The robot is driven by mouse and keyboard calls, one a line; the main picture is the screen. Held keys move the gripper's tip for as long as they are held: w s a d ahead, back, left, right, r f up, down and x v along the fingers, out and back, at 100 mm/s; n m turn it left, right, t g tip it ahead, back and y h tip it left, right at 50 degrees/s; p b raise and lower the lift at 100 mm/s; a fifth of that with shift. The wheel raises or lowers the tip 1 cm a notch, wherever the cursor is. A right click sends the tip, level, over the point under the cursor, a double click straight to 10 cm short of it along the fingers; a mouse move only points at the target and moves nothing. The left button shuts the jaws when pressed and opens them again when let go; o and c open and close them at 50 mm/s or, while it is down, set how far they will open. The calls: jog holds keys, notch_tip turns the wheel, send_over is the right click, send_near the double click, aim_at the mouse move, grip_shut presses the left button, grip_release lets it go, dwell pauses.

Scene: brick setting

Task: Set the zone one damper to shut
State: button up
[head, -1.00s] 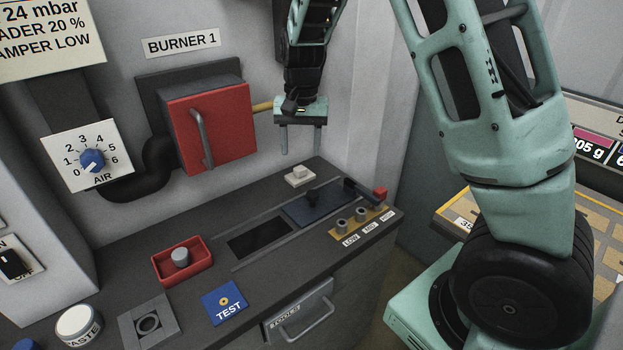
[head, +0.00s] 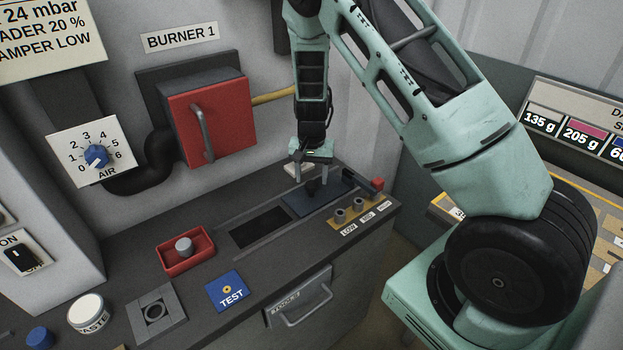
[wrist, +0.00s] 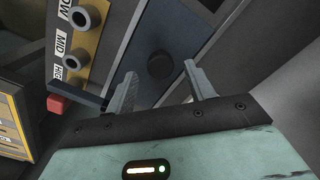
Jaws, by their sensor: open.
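No label in view reads zone one damper. A dark blue plate (head: 303,205) with an upright black knob (head: 311,188) lies in a track on the console, beside a dark rectangular opening (head: 261,228). My gripper (head: 311,176) is low over this plate, pointing down, open and empty. In the wrist view the knob (wrist: 160,65) is between and just beyond the two spread fingertips (wrist: 160,70); contact cannot be told. A gold strip (head: 362,213) labelled LOW, MID and HIGH has grey pegs. A dark bar with a red end (head: 377,184) sits near HIGH.
A pale block (head: 298,168) stands behind the gripper. Left on the console are a red tray (head: 186,252), blue TEST plate (head: 227,291) and grey socket (head: 155,310). The red burner door (head: 210,125) and AIR dial (head: 96,156) are on the wall.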

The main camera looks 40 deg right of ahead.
jog(key=shift+f, duration=1.25)
grip_shut()
jog(key=a+p, duration=0.1)
jog(key=a, duration=0.5)
jog(key=a+p, duration=0.1)
jog(key=a, duration=0.6)
jog(key=a+p, duration=0.1)
jog(key=a, duration=0.6)
jog(key=shift+s, duration=0.3)
jog(key=shift+a, duration=0.1)
grip_release()
jog(key=shift+a, duration=0.1)
jog(key=shift+d, duration=0.2)
